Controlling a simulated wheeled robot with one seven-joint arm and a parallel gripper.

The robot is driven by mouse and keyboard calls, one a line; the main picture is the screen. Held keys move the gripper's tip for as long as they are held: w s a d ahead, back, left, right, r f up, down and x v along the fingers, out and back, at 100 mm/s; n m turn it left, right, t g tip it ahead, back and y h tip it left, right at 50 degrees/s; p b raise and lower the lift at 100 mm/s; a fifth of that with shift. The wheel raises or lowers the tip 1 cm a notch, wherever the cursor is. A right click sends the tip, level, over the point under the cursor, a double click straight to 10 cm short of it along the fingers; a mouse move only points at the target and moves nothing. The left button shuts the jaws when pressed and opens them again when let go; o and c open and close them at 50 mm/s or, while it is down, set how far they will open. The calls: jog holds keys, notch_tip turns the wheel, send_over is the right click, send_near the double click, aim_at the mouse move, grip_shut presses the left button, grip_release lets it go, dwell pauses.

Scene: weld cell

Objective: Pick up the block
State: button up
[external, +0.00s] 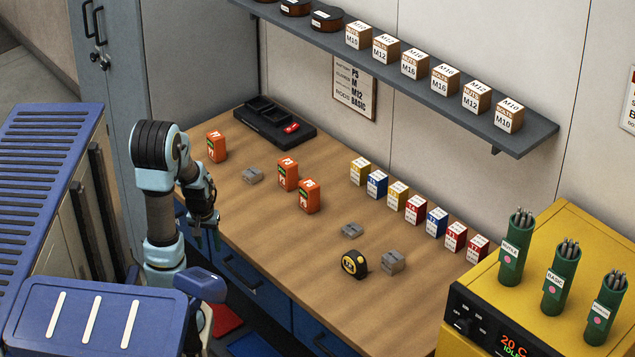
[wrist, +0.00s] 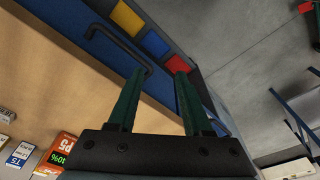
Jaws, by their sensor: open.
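Three grey metal-looking pieces lie on the wooden bench in the external view. A chunky grey block (external: 393,262) is near the front, right of the tape measure. I cannot tell which one the task calls the block. My gripper (external: 213,232) hangs by the bench's front left edge, apart from all three. In the wrist view my gripper (wrist: 158,83) has its green fingers apart with nothing between them.
Orange boxes (external: 288,174) and a row of small coloured boxes (external: 416,209) stand on the bench (external: 290,250). A tape measure (external: 354,264) sits beside the chunky block. A black tray (external: 263,122) is at the back; a yellow machine (external: 575,240) with green canisters is right. The front middle is clear.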

dwell(0.3)
jog(key=o, duration=0.7)
jog(key=shift+c, duration=0.2)
jog(key=shift+w, duration=0.1)
